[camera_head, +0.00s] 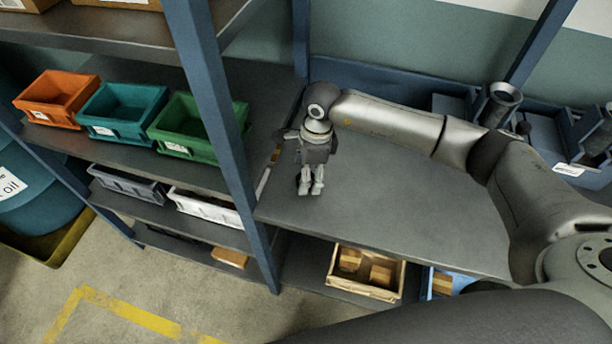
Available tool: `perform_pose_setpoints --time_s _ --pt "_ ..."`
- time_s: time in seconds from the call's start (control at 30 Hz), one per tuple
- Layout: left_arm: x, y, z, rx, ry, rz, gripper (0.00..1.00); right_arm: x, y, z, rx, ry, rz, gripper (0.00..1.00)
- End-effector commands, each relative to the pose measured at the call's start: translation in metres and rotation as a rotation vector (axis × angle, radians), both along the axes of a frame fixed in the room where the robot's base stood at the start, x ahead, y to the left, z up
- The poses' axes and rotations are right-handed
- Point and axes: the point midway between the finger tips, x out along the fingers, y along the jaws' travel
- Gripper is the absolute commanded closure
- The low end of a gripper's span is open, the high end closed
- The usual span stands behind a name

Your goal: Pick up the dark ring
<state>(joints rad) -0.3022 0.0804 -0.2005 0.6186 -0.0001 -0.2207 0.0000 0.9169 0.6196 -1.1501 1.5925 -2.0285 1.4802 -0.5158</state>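My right arm comes in from the right, and its gripper (311,187) points down over the left part of the grey workbench (400,205). Its two fingers stand slightly apart, with a narrow gap between the tips, close to the bench top. A small dark shape (298,180) shows at the left finger. It may be part of the dark ring, but the fingers cover most of it and I cannot tell whether they touch it. My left gripper is not in view.
Orange (56,98), teal (121,111) and green (195,130) bins stand on the left shelf. A blue post (225,120) rises left of the bench. A metal cup-like part (497,103) stands behind my arm. A wooden crate (365,292) sits below. The bench middle is clear.

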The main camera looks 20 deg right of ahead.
Motion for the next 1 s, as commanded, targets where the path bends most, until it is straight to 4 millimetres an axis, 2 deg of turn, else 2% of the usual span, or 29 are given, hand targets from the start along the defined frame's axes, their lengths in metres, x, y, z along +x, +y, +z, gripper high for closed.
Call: perform_pose_setpoints --time_s 0.03,0.13,0.4,0.6,0.8,1.0 --pt "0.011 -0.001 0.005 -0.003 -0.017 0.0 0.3 0.0 0.002 -0.005 0.001 0.001 -0.002 0.29" --pt "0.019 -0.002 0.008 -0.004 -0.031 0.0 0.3 0.001 0.002 -0.015 0.001 0.0 -0.001 0.29" --pt "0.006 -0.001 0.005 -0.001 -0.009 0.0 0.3 0.001 0.002 -0.018 0.002 -0.002 0.0 0.3" --pt "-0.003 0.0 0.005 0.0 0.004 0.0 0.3 0.001 0.002 -0.018 0.002 -0.002 -0.001 0.56" --pt "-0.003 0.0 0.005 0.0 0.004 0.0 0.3 0.001 0.002 -0.018 0.002 -0.002 -0.001 0.81" --pt "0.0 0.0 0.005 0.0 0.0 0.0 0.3 0.002 0.002 -0.017 0.001 -0.003 -0.001 0.82"
